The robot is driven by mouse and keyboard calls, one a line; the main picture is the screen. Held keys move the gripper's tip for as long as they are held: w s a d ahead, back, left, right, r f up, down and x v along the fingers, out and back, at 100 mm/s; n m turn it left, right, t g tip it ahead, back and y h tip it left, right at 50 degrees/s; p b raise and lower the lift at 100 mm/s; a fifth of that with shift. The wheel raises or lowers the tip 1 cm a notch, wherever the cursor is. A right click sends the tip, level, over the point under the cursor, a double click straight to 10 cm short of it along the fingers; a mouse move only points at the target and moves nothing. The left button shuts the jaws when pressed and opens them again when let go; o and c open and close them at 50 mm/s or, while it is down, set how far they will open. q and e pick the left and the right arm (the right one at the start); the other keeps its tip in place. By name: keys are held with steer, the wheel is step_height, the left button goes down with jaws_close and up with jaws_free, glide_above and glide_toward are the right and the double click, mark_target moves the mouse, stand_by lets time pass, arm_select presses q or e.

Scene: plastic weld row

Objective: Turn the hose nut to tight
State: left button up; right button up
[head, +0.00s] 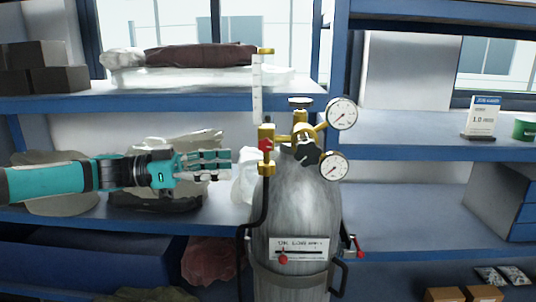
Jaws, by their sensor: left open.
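A grey gas cylinder (297,215) stands upright in the middle of the head view, with a brass regulator (290,138) and two round gauges on top. The hose nut looks to be the brass fitting (266,169) at the bottom of the flow tube, where the black hose (265,205) starts. Its turn position is too small to tell. My left gripper (223,166) is open and empty, pointing right, to the left of the nut at about its height in the picture. A gap shows between fingertips and nut. My right gripper is not in view.
Blue shelves (120,102) with bags and dark boxes (43,68) stand behind the cylinder. A sign card (483,117) stands on the right shelf. A clear flow tube (257,92) rises above the nut, and a red part (266,145) sits just over it.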

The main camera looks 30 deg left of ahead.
mark_target(268, 163)
arm_select(q)
steer(key=p+x, duration=0.5)
steer(key=x, duration=0.3)
steer(key=shift+w+d+r, duration=0.15)
steer(key=shift+w+r, duration=0.05)
steer(key=shift+w, duration=0.05)
steer(key=shift+w+d+f+p, duration=0.15)
steer(key=shift+w+d+p, duration=0.2)
steer(key=shift+p, duration=0.1)
steer(key=c, duration=1.1)
jaws_close()
